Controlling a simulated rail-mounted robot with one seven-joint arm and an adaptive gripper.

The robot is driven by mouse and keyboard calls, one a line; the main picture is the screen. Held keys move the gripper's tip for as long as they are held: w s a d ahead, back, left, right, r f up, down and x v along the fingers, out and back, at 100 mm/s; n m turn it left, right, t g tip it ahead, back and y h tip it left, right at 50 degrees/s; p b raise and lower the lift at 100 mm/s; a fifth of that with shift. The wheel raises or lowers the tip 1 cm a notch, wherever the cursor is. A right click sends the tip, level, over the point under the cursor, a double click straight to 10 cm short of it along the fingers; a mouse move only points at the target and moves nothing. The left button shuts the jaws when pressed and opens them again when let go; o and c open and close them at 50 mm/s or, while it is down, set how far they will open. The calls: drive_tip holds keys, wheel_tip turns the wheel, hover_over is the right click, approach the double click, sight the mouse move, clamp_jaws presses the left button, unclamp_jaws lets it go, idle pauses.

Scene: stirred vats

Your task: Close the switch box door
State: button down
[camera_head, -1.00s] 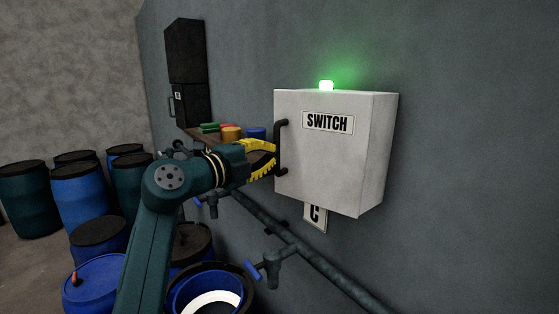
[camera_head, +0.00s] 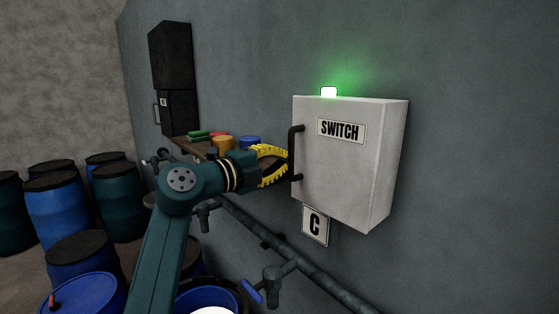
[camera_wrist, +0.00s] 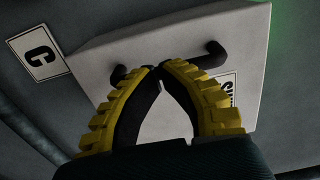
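The switch box (camera_head: 382,165) is a pale grey cabinet on the wall, with a lit green lamp (camera_head: 328,92) on top. Its door (camera_head: 335,180) bears a SWITCH label and a dark vertical handle (camera_head: 297,172) near the left edge. The door looks flush with the box, with no gap visible. My gripper (camera_head: 288,162) has yellow ribbed fingers, at the handle's left side. In the wrist view, the fingertips (camera_wrist: 160,71) come together in front of the handle (camera_wrist: 210,58) and hide its middle. I cannot tell whether they touch it.
A sign C (camera_head: 315,225) is on the wall below the box. A pipe (camera_head: 300,265) with blue-handled valves runs along the wall below. A shelf with coloured tins (camera_head: 223,144) and a black cabinet (camera_head: 172,60) are behind my arm. Several barrels (camera_head: 55,205) stand at left.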

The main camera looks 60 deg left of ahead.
drive_tip(key=s+b, duration=0.1)
drive_tip(key=s+d+b, duration=0.1)
drive_tip(key=s+b, duration=0.1)
drive_tip(key=shift+s+d+f, duration=0.15)
drive_tip(key=shift+d+f, duration=0.05)
drive_tip(key=shift+f, duration=0.2)
drive_tip(key=s+a, duration=0.6)
drive_tip(key=a, duration=0.1)
drive_tip(key=shift+s+a+r, duration=0.2)
drive_tip(key=shift+a+r, duration=0.2)
